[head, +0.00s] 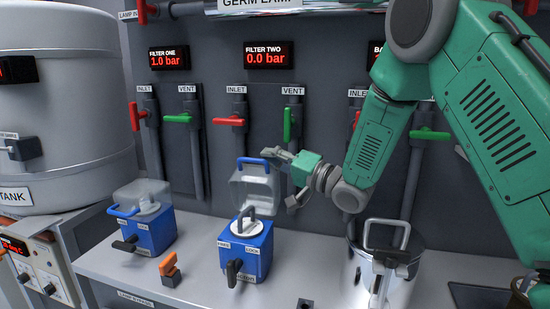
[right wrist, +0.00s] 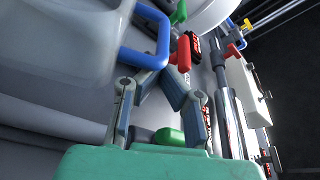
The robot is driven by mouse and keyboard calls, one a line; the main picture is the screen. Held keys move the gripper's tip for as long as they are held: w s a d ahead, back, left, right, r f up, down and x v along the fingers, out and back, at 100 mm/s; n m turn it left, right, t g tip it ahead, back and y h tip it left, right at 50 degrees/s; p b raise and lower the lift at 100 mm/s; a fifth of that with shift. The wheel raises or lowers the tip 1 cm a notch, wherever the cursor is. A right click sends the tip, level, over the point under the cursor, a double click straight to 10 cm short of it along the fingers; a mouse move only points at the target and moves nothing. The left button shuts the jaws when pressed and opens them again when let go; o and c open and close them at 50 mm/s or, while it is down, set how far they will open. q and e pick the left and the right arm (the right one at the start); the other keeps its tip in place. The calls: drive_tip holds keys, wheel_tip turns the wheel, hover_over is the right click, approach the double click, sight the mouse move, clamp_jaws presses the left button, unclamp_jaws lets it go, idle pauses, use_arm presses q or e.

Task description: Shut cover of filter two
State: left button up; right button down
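Filter two is the middle unit, with a blue base (head: 246,252) on the counter. Its clear cover (head: 252,188) is raised, standing open behind the grey-handled white inner lid (head: 245,225). The cover's blue handle (head: 252,161) is at its top edge; it also shows in the right wrist view (right wrist: 163,40). My right gripper (head: 277,177) is just right of the cover, its fingers spread and the upper fingertip close to the handle. In the wrist view the fingertips (right wrist: 161,78) are beside the handle; whether they touch it is unclear. My left gripper is out of view.
A metal pot (head: 375,270) stands under my right arm. Red inlet (head: 228,122) and green vent (head: 288,124) valve handles project from the wall behind.

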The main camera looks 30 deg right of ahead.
drive_tip(key=s+a+f+n+y+b, duration=0.1)
drive_tip(key=s+a+f+n, duration=0.2)
drive_tip(key=s+a, duration=0.3)
drive_tip(key=shift+a+n+y, duration=0.4)
drive_tip(key=shift+n, duration=0.5)
drive_tip(key=shift+s+f+t, duration=0.1)
drive_tip(key=shift+f+t, duration=0.05)
drive_tip(key=shift+t, duration=0.15)
drive_tip(key=shift+a, duration=0.15)
